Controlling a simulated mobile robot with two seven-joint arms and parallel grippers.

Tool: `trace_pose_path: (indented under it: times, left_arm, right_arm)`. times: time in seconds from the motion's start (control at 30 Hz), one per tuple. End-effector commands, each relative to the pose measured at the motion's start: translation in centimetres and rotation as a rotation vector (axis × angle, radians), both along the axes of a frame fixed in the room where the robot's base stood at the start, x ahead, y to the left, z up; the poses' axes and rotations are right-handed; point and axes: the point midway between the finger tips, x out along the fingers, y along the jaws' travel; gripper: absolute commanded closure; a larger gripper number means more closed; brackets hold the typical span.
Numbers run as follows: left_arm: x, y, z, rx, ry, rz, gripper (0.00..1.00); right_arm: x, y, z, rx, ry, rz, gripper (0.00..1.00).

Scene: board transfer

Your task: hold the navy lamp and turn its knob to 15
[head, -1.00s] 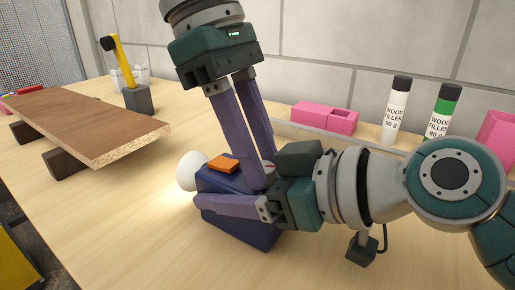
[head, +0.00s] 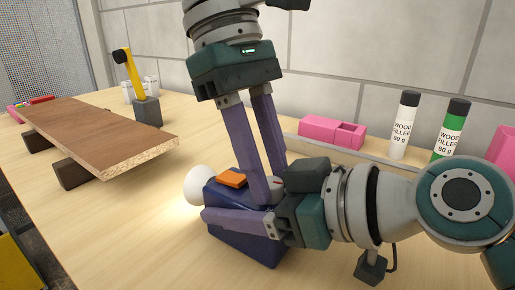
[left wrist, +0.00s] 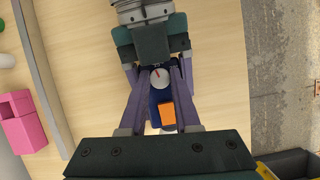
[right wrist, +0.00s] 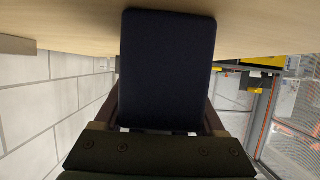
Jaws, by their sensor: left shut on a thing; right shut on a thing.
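The navy lamp (head: 240,246) is a dark blue block on the table, with a white bulb (head: 196,186) glowing at its left end and an orange button (head: 232,178) on top. My left gripper (head: 268,196) reaches down from above, its fingers shut around the knob. The left wrist view shows this pale round knob (left wrist: 160,78) with a red pointer aimed up and slightly left; no scale numbers are readable. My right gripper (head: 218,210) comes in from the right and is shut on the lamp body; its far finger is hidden. The right wrist view shows the lamp's dark face between its fingers (right wrist: 165,105).
A brown board (head: 95,135) lies on dark blocks at the left, with a yellow-handled tool (head: 134,75) behind it. Pink boxes (head: 330,132) and wood filler bottles (head: 404,125) stand along the back wall. The table front of the lamp is clear.

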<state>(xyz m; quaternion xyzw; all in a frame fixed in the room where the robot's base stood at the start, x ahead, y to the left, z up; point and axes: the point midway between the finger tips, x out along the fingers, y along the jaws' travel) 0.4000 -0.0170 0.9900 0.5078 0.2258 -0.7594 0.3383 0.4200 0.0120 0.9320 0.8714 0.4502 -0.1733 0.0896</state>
Motion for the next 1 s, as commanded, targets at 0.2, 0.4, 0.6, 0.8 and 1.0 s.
trace_pose_path:
  times: [0.2, 0.4, 0.6, 0.8, 1.0]
  left_arm:
    - [0.07, 0.07, 0.02, 0.001, -0.002, 0.003, 0.56]
    - [0.04, 0.03, 0.01, 0.001, -0.001, 0.002, 0.56]
    - [0.11, 0.03, -0.04, 0.001, -0.001, 0.026, 0.56]
    - [0.07, 0.07, -0.07, 0.0, 0.0, 0.102, 0.56]
    - [-0.09, 0.2, -0.07, 0.001, 0.0, 0.234, 0.56]
  right_arm:
    - [-0.03, -0.01, -0.06, -0.001, 0.002, 0.001, 0.97]
    - [-0.02, -0.02, -0.06, -0.001, 0.002, 0.0, 0.97]
    - [0.0, -0.03, -0.06, -0.001, 0.002, 0.0, 0.97]
    - [0.01, -0.04, -0.05, -0.002, 0.001, -0.001, 0.97]
    - [0.01, -0.05, -0.05, -0.001, 0.0, -0.001, 0.97]
